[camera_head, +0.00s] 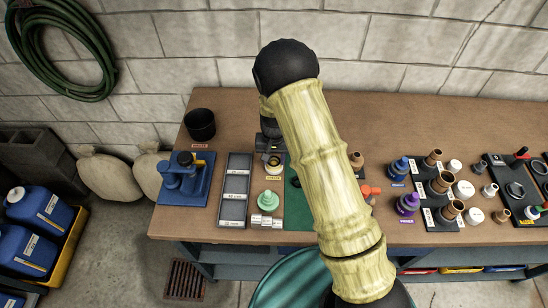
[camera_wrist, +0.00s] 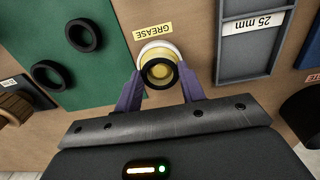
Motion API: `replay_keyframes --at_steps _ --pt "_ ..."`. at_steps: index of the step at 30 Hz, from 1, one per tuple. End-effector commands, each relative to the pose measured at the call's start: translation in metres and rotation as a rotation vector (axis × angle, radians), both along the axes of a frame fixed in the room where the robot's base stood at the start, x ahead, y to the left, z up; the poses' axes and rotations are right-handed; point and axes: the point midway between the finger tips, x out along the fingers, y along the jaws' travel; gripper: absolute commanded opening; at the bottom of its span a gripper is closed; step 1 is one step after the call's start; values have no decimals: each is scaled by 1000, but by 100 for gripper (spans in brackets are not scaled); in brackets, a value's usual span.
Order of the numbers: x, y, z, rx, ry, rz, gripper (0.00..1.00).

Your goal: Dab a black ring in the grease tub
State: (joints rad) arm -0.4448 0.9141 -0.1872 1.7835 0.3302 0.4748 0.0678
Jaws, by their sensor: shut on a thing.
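My gripper (camera_wrist: 162,84) is shut on a black ring (camera_wrist: 146,76), holding it between two purple fingers in the wrist view. The ring is right over the grease tub (camera_wrist: 156,47), a white-rimmed round tub with yellowish grease beside a yellow GREASE label (camera_wrist: 153,32). I cannot tell whether the ring touches the grease. In the head view the tub (camera_head: 273,163) shows just below my gripper, partly hidden by it. Two other black rings, one upper (camera_wrist: 83,35) and one lower (camera_wrist: 47,75), lie on the green mat (camera_wrist: 112,72).
A grey compartment tray (camera_head: 238,190), marked 25 mm in the wrist view, stands beside the tub. A black pot (camera_head: 200,125) and a blue pump-like part (camera_head: 183,178) are farther left. Bottles and pipe fittings (camera_head: 445,182) crowd the right. Bare bench (camera_wrist: 190,22) lies between tub and tray.

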Motion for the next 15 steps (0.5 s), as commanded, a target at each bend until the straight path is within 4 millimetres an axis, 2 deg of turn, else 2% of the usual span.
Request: replay_keyframes --at_steps 15 --pt "0 0 32 -1 -1 2 21"
